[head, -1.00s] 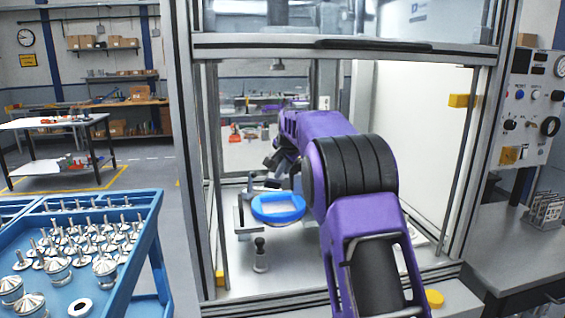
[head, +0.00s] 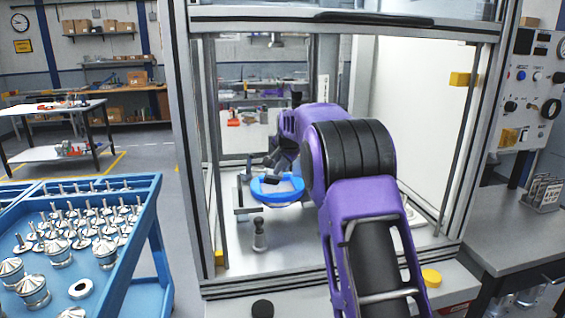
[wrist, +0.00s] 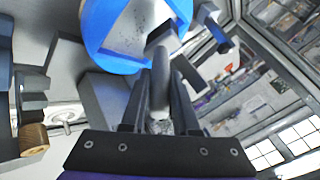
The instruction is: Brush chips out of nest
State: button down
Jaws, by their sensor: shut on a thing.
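The nest (head: 272,197) is a blue ring with a pale floor, inside the open machine enclosure. It also shows at the top of the wrist view (wrist: 96,22), where small dark specks, seemingly chips (wrist: 131,42), lie on its floor. My gripper (wrist: 160,105) is shut on a grey-handled tool, apparently the brush (wrist: 178,62). The brush's dark block-like head sits over the near part of the nest floor; I cannot tell whether its bristles touch. In the head view my gripper (head: 280,165) is small and partly hidden behind my arm, just above the nest.
A small dark-topped post (head: 259,236) stands in front of the nest. Grey fixture blocks (head: 243,198) sit to its left. Enclosure frame posts (head: 197,170) bound both sides. A blue cart (head: 150,215) with metal parts stands at left, a grey bench (head: 500,240) at right.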

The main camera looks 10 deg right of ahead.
jog(key=shift+f, duration=0.4)
jog(key=shift+r, duration=0.1)
